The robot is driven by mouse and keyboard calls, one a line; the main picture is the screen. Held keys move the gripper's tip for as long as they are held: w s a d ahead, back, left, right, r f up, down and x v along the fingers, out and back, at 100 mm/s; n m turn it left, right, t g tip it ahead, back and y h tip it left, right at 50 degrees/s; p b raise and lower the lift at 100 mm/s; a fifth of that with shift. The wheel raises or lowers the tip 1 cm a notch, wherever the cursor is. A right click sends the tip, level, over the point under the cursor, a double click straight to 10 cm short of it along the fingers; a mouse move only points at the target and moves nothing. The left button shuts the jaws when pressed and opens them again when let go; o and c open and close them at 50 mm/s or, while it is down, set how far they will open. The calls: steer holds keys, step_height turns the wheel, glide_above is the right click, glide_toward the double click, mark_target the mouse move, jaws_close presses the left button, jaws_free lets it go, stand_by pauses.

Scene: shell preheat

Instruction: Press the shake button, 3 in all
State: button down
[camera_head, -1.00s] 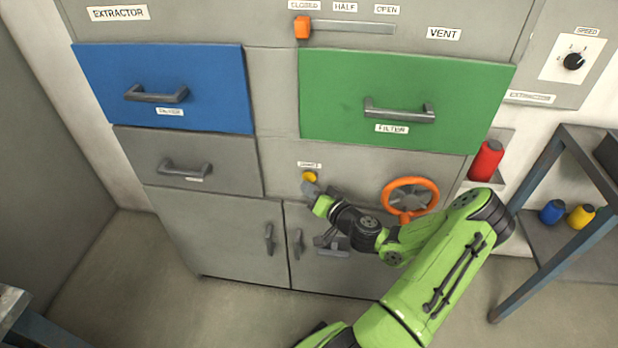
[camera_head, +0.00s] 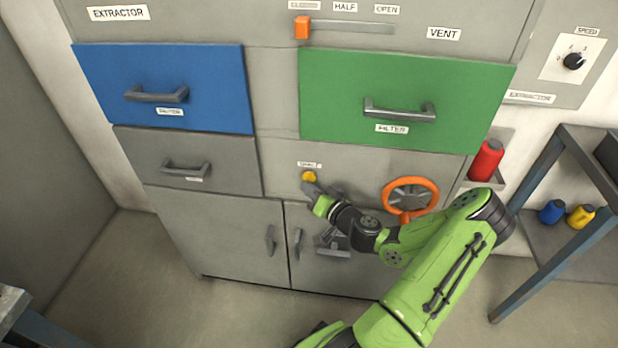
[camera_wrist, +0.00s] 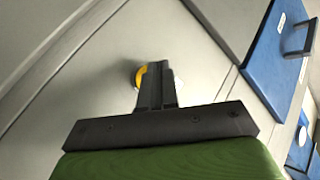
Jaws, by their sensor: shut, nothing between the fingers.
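The yellow shake button (camera_head: 309,176) sits on the grey cabinet front, under a small white label (camera_head: 310,165), below the green filter drawer. My gripper (camera_head: 309,187) is at the button's lower edge in the head view. In the wrist view my gripper's shut fingers (camera_wrist: 157,68) lie over the button (camera_wrist: 140,76) and hide part of it. The fingers hold nothing. I cannot tell whether the fingertips touch the button or whether it is pushed in.
An orange handwheel (camera_head: 411,197) is just right of my gripper. The green drawer (camera_head: 400,98) with its handle is above, the blue drawer (camera_head: 165,88) upper left. Cabinet door handles (camera_head: 270,240) stick out below. A blue-legged table (camera_head: 560,235) stands at the right.

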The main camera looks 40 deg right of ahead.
steer(key=shift+w+d, duration=0.3)
steer(key=shift+d, duration=0.05)
steer(key=shift+w+d, duration=0.25)
steer(key=shift+d, duration=0.05)
stand_by(0.8)
steer(key=shift+s, duration=0.1)
steer(key=shift+s+a+b, duration=0.45)
steer(key=shift+a+b, duration=0.2)
steer(key=s+a+b, duration=0.1)
steer(key=a, duration=0.1)
steer(key=s+a+b, duration=0.2)
stand_by(0.4)
